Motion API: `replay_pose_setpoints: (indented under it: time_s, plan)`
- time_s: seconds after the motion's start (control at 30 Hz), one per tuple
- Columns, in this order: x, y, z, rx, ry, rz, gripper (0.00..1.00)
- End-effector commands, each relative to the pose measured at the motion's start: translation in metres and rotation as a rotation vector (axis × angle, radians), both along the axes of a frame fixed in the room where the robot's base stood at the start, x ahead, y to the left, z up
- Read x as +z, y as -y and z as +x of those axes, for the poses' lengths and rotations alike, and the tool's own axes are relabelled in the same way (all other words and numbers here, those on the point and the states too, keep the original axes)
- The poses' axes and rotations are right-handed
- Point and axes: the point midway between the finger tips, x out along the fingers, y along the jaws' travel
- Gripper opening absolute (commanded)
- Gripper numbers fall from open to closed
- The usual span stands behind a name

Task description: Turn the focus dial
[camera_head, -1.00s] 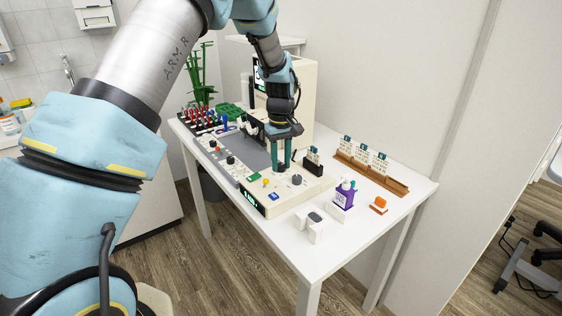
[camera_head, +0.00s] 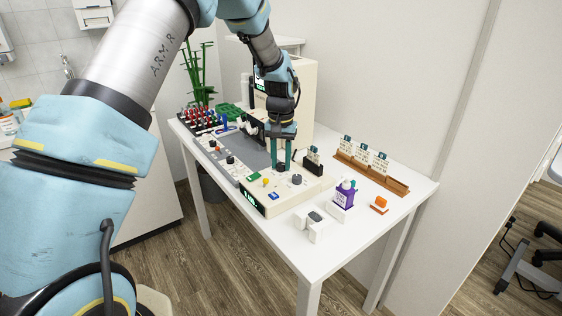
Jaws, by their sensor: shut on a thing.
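A cream console (camera_head: 292,205) with a green-lit display (camera_head: 249,198) on its front stands on the white table. My gripper (camera_head: 281,166) points down onto the console's top, behind and left of a grey round knob (camera_head: 297,179). Its two teal fingers are shut on a small dark knob (camera_head: 281,168), mostly hidden between the fingertips. Another black knob (camera_head: 230,160) stands further left on the panel. Labels are too small to read, so I cannot tell which knob is the focus dial.
Blue (camera_head: 274,196) and yellow (camera_head: 266,182) buttons lie close to the gripper. A black holder (camera_head: 312,168) with a card stands just right. A purple box (camera_head: 344,194), a white stand (camera_head: 316,232) and a brown card rack (camera_head: 396,185) stand further right.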

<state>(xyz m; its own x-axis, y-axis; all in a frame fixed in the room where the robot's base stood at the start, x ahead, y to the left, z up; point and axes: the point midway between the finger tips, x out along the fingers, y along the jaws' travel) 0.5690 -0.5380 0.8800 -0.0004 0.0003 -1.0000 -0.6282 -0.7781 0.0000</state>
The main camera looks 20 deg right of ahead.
Motion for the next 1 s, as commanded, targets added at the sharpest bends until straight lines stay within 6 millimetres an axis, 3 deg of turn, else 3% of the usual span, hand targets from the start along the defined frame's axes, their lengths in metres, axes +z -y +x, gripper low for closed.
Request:
replay_pose_setpoints:
  time_s: [0.73, 0.77, 1.0]
  plan:
    - [0.0010, 0.0008, 0.0007, -0.094, 0.002, -0.002, 0.00]
    - [0.0010, 0.0008, 0.0007, -0.094, 0.002, -0.002, 0.38]
    - [0.0005, 0.0005, 0.0003, -0.094, 0.002, -0.001, 0.64]
